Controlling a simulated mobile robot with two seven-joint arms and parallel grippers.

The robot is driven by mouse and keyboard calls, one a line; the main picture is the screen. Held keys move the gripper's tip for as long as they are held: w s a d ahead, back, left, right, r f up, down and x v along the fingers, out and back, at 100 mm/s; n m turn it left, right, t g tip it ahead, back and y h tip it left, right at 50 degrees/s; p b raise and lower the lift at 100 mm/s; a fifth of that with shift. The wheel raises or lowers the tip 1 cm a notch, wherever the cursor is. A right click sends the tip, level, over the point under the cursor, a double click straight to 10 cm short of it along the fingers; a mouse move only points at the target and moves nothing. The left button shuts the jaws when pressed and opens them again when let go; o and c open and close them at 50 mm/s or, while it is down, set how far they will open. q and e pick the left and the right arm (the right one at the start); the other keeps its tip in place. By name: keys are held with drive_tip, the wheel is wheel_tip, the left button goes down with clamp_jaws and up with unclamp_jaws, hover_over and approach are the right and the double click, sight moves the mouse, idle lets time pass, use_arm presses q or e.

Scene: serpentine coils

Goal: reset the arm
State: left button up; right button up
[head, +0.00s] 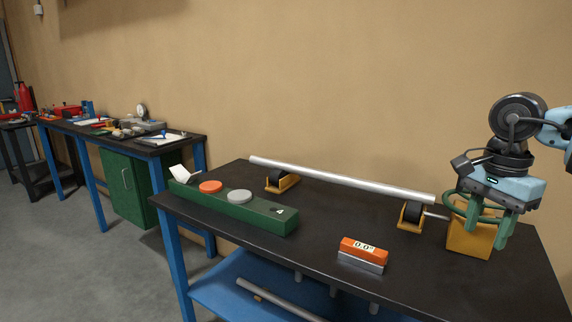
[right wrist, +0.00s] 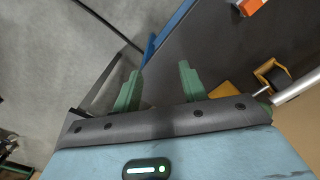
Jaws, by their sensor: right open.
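My right gripper (head: 487,232) is at the right end of the workbench in the head view, in front of and beside the yellow block of the roller device (head: 465,240). Its green fingers point down. In the right wrist view the two green fingers (right wrist: 158,85) are spread apart with nothing between them. A long silver tube (head: 340,180) lies across two yellow roller stands (head: 283,182). Its right end is close to the gripper. My left gripper is not in view.
A green box (head: 232,210) with an orange and a grey button stands at the bench's left. An orange digital level (head: 362,252) sits near the front edge of the black tabletop (head: 330,215). A second bench (head: 130,140) holding tools stands at the far left.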

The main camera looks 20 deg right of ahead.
drive_tip(key=w+a+f+m+t+y+p, duration=0.25)
drive_tip(key=a+f+m+t+y, duration=0.9)
drive_tip(key=a+f+m, duration=0.9)
drive_tip(key=s+a+f+m+t+h+p, duration=0.1)
drive_tip(key=s+f+m+h, duration=0.25)
drive_tip(key=f+m, duration=0.5)
drive_tip(key=s+a+f+m+t+h+p, duration=0.1)
drive_tip(key=s+f+m+h, duration=0.35)
drive_tip(key=m, duration=0.65)
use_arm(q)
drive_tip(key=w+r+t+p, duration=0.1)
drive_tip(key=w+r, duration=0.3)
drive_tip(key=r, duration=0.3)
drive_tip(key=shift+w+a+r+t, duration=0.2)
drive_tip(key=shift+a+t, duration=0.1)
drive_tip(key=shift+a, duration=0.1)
use_arm(e)
drive_tip(key=s+a+f+m+g, duration=0.2)
drive_tip(key=s+a+f+m, duration=0.2)
drive_tip(key=s, duration=0.3)
drive_tip(key=s+a+f+m+g+h, duration=0.1)
drive_tip(key=s+a+f+m+g, duration=0.1)
drive_tip(key=s+a+f+m, duration=0.2)
drive_tip(key=s+f+m, duration=0.1)
drive_tip(key=s+m, duration=0.2)
drive_tip(key=shift+a+f+g, duration=0.15)
drive_tip(key=shift+f+g, duration=0.2)
drive_tip(key=shift+f, duration=0.05)
